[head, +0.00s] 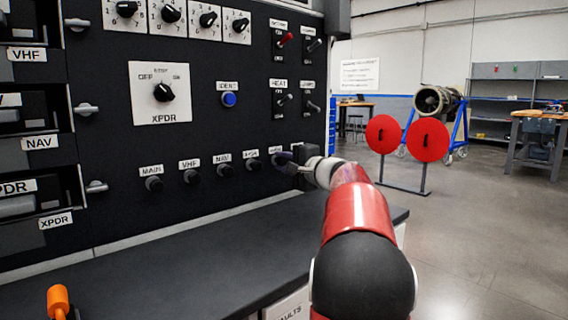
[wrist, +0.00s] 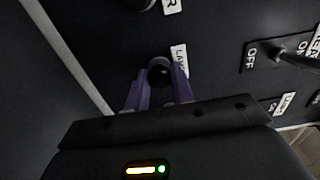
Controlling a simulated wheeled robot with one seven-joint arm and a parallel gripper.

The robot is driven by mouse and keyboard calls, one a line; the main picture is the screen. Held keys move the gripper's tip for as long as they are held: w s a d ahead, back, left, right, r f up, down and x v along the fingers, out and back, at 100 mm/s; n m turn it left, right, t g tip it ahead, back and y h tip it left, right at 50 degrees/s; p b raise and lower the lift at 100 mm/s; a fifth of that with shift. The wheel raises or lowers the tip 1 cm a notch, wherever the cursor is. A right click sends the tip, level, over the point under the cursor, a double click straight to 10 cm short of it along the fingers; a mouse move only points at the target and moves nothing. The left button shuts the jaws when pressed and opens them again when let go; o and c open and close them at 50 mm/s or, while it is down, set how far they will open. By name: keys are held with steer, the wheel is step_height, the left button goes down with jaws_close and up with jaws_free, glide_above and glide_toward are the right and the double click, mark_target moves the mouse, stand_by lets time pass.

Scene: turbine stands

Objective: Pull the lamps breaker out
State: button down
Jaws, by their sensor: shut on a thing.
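I cannot tell how far the knob stands out from the panel.
Several other breakers, such as the MAIN breaker (head: 153,183), run left along the same row. Toggle switches (head: 284,99) sit above my gripper. A dark ledge (head: 190,275) juts out below the panel. Open floor (head: 480,230) lies to the right.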

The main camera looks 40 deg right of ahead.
steer(key=shift+s, duration=0.2)
steer(key=shift+s+b, duration=0.35)
steer(key=shift+b, duration=0.05)
steer(key=c, duration=1.1)
jaws_free()
steer(key=shift+o, duration=0.7)
steer(key=shift+s+d+f+b, duration=0.15)
steer(key=shift+s+b, duration=0.55)
steer(key=shift+s, duration=0.55)
steer(key=b, duration=0.2)
glide_toward(284, 162)
steer(key=shift+w, duration=0.75)
